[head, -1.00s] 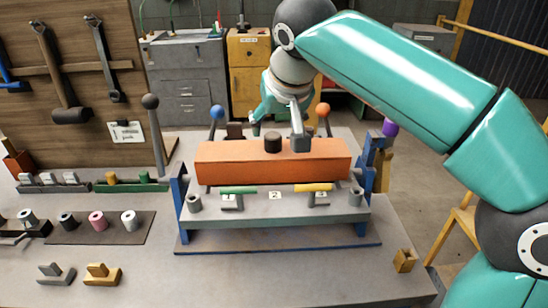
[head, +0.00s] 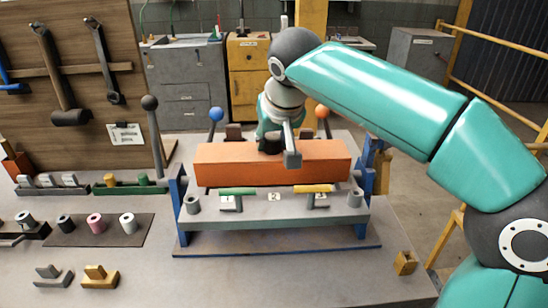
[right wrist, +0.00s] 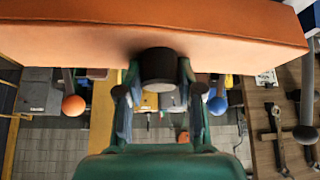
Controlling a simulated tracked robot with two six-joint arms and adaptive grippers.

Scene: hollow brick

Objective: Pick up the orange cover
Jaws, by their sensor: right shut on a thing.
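The orange cover (head: 228,166) is a long block lying across the grey-blue stand (head: 275,212) in the middle of the table. Its dark round knob (right wrist: 158,68) shows in the right wrist view, with the cover's orange face (right wrist: 90,45) around it. My right gripper (head: 279,146) is at the top of the cover, shut on the knob, with one finger on each side. In the head view the gripper mostly hides the knob. The cover looks level and seated on the stand. My left gripper is in neither view.
Green and yellow bars (head: 312,188) lie on the stand's front shelf. A blue-ball lever (head: 216,114) and an orange-ball lever (head: 322,112) rise behind the cover. Several small parts (head: 96,223) lie at left. The table front is mostly clear.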

